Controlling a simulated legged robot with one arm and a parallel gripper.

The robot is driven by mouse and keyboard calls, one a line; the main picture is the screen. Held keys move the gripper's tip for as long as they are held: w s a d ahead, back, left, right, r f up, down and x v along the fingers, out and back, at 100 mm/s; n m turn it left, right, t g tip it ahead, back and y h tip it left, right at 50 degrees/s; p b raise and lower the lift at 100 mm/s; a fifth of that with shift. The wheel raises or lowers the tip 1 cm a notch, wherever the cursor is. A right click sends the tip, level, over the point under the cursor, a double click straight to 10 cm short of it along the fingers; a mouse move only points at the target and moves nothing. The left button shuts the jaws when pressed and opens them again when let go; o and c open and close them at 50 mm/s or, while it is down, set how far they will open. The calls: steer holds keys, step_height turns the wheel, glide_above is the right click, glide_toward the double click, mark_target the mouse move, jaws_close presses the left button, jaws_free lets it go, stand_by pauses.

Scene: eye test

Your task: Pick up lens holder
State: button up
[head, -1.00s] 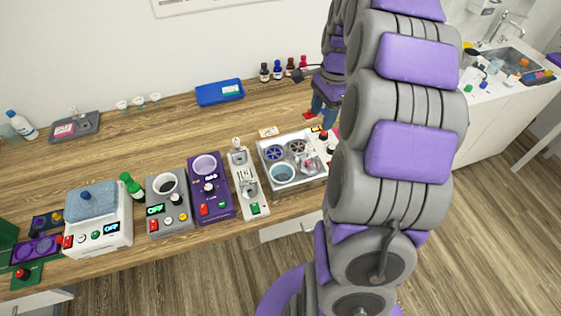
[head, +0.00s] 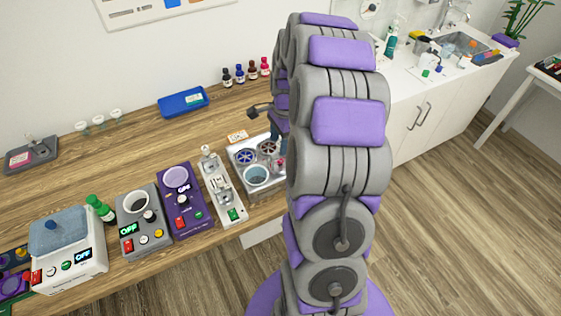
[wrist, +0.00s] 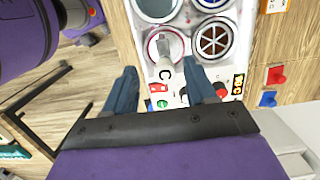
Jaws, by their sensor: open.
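My gripper (wrist: 160,66) is open in the wrist view, its two blue fingers spread with nothing held between them. It is above the front of a white tray-like unit (wrist: 205,75) with round wells. A grey piece marked C (wrist: 165,68) shows between the fingertips; I cannot tell its distance from them. A red piece (wrist: 276,75) and a blue piece (wrist: 267,98) lie to the right of the unit. I cannot tell for sure which thing is the lens holder. In the head view my arm hides most of the gripper and part of the unit (head: 237,168).
A white stand unit (head: 222,195), a purple device (head: 180,205) and a grey device (head: 140,225) stand left of the tray unit. A blue tray (head: 183,101) and several small bottles (head: 246,73) are behind. Bare wooden table (head: 100,170) lies between.

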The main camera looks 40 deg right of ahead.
steer(key=shift+a+f, duration=0.15)
steer(key=shift+f, duration=0.3)
steer(key=f, duration=0.3)
steer(key=d+f+b, duration=0.1)
steer(key=shift+w+d+f, duration=0.1)
steer(key=shift+w+f, duration=0.2)
steer(key=shift+f, duration=0.05)
steer(key=shift+a+r, duration=0.15)
steer(key=shift+a, duration=0.25)
steer(key=c, duration=0.3)
steer(key=shift+d, duration=0.25)
jaws_close()
